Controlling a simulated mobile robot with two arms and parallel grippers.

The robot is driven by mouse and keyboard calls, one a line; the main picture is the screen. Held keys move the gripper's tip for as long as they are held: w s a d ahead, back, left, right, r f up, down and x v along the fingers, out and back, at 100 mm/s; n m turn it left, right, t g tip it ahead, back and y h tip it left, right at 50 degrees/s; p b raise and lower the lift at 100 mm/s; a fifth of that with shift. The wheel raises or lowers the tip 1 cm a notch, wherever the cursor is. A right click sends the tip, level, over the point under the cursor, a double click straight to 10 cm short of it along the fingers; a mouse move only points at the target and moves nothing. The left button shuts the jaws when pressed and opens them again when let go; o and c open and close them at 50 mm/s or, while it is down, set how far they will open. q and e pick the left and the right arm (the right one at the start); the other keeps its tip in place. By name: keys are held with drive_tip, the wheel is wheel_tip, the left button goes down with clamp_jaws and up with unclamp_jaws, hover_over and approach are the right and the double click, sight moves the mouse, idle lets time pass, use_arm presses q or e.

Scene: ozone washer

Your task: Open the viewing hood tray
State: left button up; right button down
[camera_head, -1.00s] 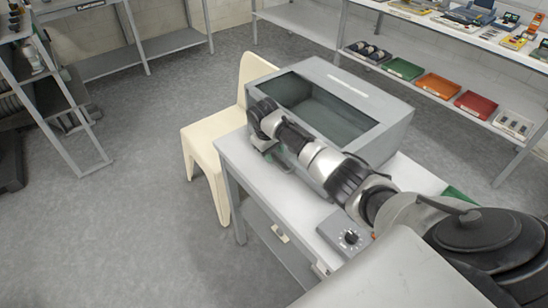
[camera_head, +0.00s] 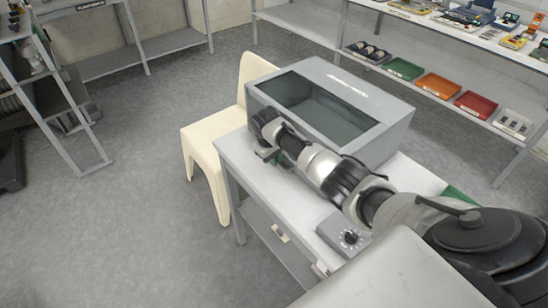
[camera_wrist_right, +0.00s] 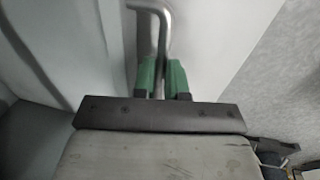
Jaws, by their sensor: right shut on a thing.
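The grey viewing hood (camera_head: 395,141) stands on the white table, with a dark glass window (camera_head: 326,106) in its sloped face. My right gripper (camera_head: 270,155) is low at the hood's left front side, just above the table top. In the right wrist view its green fingers (camera_wrist_right: 163,78) are shut on a thin bent metal handle (camera_wrist_right: 163,35). The handle runs up between the fingers beside a pale panel. My right arm covers part of the hood's lower front, so the tray itself cannot be made out clearly. My left gripper is not in view.
A small grey control box with a dial (camera_head: 347,236) sits at the table's near edge. A cream chair (camera_head: 206,150) stands left of the table. Shelves (camera_head: 440,90) with coloured bins are behind at right. Floor at left is open.

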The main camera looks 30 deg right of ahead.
drive_tip(key=shift+a, duration=0.1)
drive_tip(key=shift+a+r+p, duration=0.1)
drive_tip(key=shift+a+p, duration=0.25)
drive_tip(key=s+a+p, duration=0.1)
drive_tip(key=a+p, duration=0.4)
drive_tip(key=a, duration=1.6)
drive_tip(key=shift+s+a+p, duration=0.25)
drive_tip(key=shift+s+p, duration=0.1)
drive_tip(key=shift+s, duration=0.05)
drive_tip(key=c, duration=1.2)
unclamp_jaws()
drive_tip(key=shift+o, duration=0.2)
